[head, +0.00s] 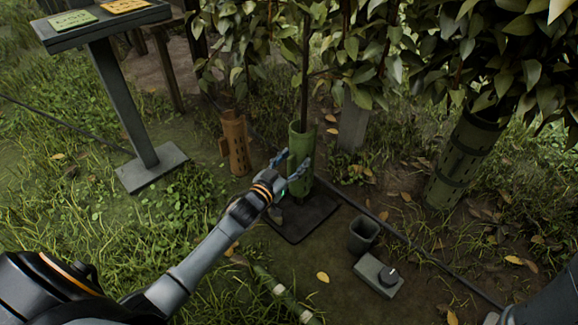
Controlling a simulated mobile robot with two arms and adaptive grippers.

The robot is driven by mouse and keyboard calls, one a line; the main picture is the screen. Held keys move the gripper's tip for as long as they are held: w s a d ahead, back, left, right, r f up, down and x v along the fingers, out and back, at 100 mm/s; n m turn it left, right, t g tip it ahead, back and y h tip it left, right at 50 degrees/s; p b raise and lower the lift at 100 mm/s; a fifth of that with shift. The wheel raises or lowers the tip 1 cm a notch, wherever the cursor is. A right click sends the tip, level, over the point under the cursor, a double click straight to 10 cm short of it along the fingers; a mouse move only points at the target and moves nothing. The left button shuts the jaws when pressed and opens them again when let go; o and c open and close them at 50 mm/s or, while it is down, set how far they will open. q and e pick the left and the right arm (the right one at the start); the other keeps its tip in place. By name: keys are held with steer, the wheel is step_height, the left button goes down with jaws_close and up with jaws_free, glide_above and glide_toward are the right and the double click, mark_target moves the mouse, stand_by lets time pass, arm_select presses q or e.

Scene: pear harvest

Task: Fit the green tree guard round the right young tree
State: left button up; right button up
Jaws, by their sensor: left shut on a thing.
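The green tree guard (303,142) stands upright at the foot of the right young tree (305,75), above a dark square mat (307,222). The thin trunk runs down to the guard's top opening. I cannot tell whether the guard closes fully round it. My left gripper (289,164) is shut on the guard's lower left side, its fingers against the wall. An orange-brown guard (236,145) stands to the left, at the left young tree. My right gripper is out of view.
A sign stand (130,105) with green and orange cards is at upper left. A grey cup (363,235) and a grey block with a knob (378,276) are at front right. A cable crosses the ground. A large tree with a dark green guard (463,160) is at right.

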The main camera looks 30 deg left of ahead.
arm_select(q)
steer(key=shift+w+d, duration=0.1)
steer(key=shift+w, duration=0.25)
steer(key=shift+f, duration=0.3)
steer(key=shift+f+b, duration=2)
steer(key=shift+f, duration=0.9)
steer(key=o, duration=1.3)
